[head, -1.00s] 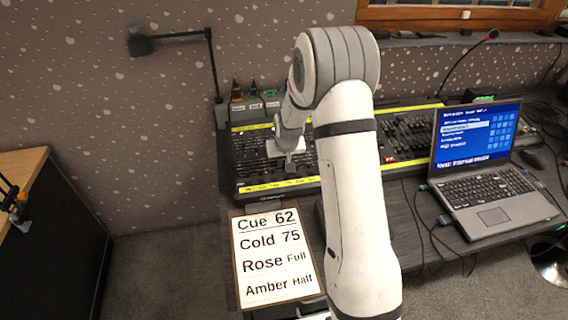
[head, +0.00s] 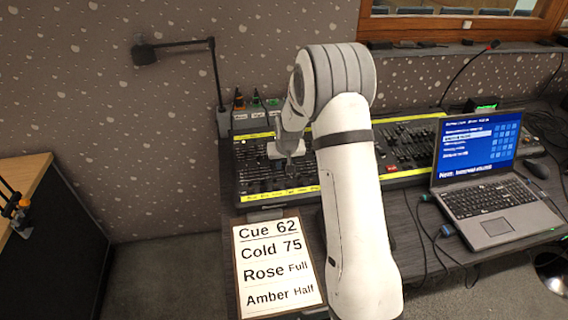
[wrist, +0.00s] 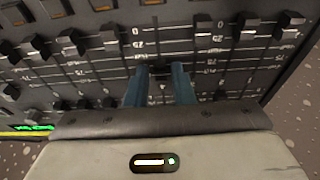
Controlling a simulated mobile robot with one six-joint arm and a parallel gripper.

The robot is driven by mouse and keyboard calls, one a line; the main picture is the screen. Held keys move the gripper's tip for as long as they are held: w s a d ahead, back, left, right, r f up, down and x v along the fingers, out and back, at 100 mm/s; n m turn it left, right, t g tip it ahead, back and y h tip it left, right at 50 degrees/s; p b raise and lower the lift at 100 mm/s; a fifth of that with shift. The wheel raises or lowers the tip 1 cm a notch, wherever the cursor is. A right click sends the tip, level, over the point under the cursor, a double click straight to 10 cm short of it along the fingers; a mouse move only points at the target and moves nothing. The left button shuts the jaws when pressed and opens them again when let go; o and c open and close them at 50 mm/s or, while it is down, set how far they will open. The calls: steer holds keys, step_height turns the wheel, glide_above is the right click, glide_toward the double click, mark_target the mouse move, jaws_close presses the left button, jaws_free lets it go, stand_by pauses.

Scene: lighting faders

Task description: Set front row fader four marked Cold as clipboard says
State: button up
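The clipboard (head: 277,262) at the desk's front reads Cue 62, Cold 75, Rose Full, Amber Half. The lighting desk (head: 262,185) lies behind it, partly hidden by my arm. My gripper (head: 288,163) is over its left part. In the wrist view, my gripper's two blue-grey fingers (wrist: 160,72) stand apart on either side of a dark fader cap. I cannot tell whether they touch it. This cap sits out of line with its neighbouring caps (wrist: 110,36), which lie near the 0 marks. The Cold label is not readable in either view.
Other fader caps (wrist: 200,27) stand close on both sides of the fingers. A laptop (head: 485,185) is on the right with cables beside it. A black desk lamp (head: 146,54) stands behind the desk's left end.

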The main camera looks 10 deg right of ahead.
mark_target(283, 163)
steer(key=shift+r, duration=0.15)
steer(key=shift+r+p, duration=0.55)
steer(key=shift+r, duration=0.55)
steer(key=shift+s+r, duration=0.1)
steer(key=shift+r, duration=0.2)
steer(key=v, duration=0.7)
steer(key=shift+b, duration=0.4)
steer(key=shift+s+r, duration=0.1)
